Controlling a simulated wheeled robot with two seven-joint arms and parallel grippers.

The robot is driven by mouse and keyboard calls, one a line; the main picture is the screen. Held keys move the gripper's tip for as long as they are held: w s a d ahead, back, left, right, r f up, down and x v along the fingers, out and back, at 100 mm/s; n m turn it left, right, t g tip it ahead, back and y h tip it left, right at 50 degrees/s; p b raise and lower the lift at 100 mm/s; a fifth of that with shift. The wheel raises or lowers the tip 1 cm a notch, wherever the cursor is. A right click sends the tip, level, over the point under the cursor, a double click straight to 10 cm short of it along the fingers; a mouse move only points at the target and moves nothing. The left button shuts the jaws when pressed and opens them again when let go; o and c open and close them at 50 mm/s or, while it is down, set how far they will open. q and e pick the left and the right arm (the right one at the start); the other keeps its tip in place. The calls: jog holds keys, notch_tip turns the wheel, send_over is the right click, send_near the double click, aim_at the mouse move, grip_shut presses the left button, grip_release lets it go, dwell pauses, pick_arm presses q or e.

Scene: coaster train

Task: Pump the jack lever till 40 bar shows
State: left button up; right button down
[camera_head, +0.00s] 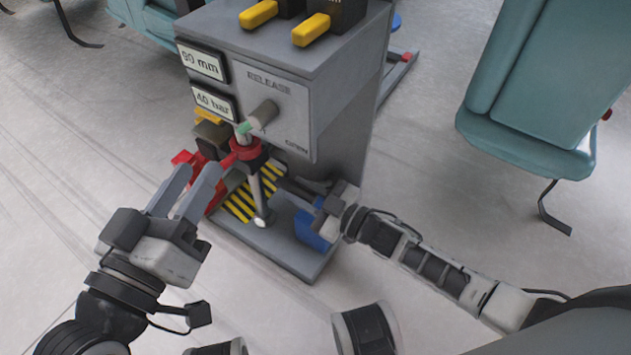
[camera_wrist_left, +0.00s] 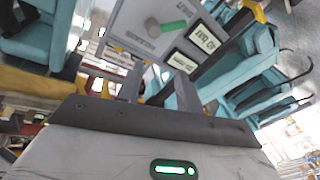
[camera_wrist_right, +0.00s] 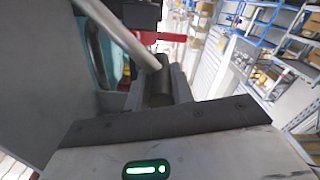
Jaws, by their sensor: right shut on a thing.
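A grey cabinet (camera_head: 345,85) carries two displays: the upper display (camera_head: 201,62) reads 90 mm and the lower display (camera_head: 213,103) reads 40 bar. The release knob (camera_head: 263,115) sits on its front panel beside the word RELEASE. Below it are a red collar (camera_head: 246,149) and a silver rod (camera_head: 259,195). My right gripper (camera_head: 322,202) is shut on the dark jack lever (camera_head: 298,188), low at the cabinet's right; the dark grip (camera_wrist_right: 160,88) shows between its fingers in the right wrist view. My left gripper (camera_head: 197,175) is open and empty, left of the rod and in front of red parts.
Yellow-handled controls (camera_head: 310,30) are on top of the cabinet. A black-and-yellow striped plate (camera_head: 240,205) lies on its base (camera_head: 280,240), with a blue block (camera_head: 310,232) at the right. A teal seat (camera_head: 525,140) stands at the right. Floor between is clear.

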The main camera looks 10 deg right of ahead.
aim_at(317, 205)
jog(key=c, duration=1.3)
grip_release()
jog(key=shift+s+a+f, duration=0.2)
jog(key=shift+s+f, duration=0.05)
jog(key=shift+f, duration=0.15)
pick_arm(q)
jog(key=shift+a, duration=0.1)
pick_arm(e)
jog(key=shift+o, duration=0.3)
jog(key=shift+w+r, duration=0.1)
jog(key=shift+d, duration=0.1)
jog(key=shift+r, duration=0.1)
jog(key=shift+s+d, duration=0.2)
jog(key=shift+d, duration=0.05)
jog(key=p+v, duration=0.1)
jog(key=v, duration=0.1)
jog(key=shift+s+d+r, duration=0.1)
jog(key=shift+s+d, duration=0.15)
jog(key=shift+s, duration=0.05)
pick_arm(q)
jog(key=f+g+p, duration=0.1)
jog(key=s+f+y+p, duration=0.1)
jog(key=p, duration=0.1)
jog(key=shift+a+f+g+y, duration=0.1)
jog(key=shift+f+g+y, duration=0.2)
jog(key=shift+g, duration=0.1)
pick_arm(e)
jog(key=v, duration=1.2)
jog(key=shift+s, duration=0.2)
jog(key=shift+d, duration=0.15)
